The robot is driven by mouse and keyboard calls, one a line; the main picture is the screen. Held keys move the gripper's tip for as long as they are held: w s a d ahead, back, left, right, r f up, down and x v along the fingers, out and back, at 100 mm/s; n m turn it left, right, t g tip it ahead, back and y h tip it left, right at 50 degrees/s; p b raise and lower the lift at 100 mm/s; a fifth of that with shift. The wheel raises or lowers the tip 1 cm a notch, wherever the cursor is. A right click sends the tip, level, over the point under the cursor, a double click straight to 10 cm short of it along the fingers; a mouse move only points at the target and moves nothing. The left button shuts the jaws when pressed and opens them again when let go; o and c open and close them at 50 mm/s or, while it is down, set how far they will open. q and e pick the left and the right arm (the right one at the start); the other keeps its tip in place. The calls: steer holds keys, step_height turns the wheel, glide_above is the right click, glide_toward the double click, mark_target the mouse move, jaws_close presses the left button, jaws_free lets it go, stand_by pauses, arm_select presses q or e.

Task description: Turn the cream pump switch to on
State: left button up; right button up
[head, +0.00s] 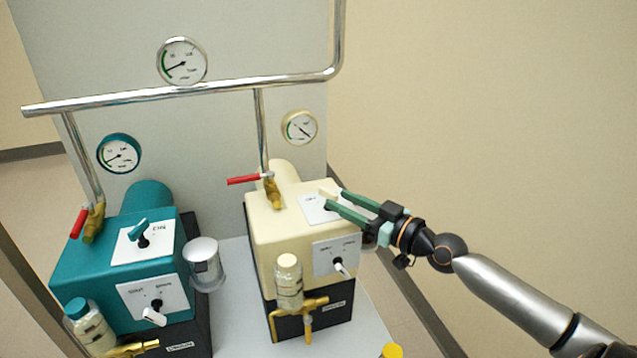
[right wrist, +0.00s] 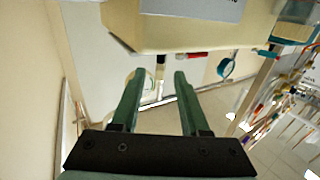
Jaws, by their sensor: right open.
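The cream pump (head: 262,228) stands right of the teal one; its cream body also shows at the top of the right wrist view (right wrist: 190,35). On its top is a white plate (head: 310,207) with a cream knob (head: 327,192), partly covered by my fingers. The knob's setting and the plate's lettering cannot be read clearly. My right gripper (head: 334,198) reaches in from the right with its green fingers open at this knob; contact cannot be told. In the right wrist view the fingers (right wrist: 157,75) are apart with nothing held between them. My left gripper is not in view.
The cream pump's front has a white lever (head: 341,268), a capped bottle (head: 288,280) and a brass valve. Space along the right wall is clear.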

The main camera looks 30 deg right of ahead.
mark_target(320, 190)
steer(key=p+x, duration=0.1)
steer(key=x, duration=0.5)
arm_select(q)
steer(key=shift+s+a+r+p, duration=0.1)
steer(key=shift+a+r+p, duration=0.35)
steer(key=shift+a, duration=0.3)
arm_select(e)
steer(key=shift+w+a+f, duration=0.1)
steer(key=shift+w+a, duration=0.1)
steer(key=shift+w, duration=0.45)
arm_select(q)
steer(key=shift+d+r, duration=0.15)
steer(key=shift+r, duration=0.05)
arm_select(e)
jaws_close()
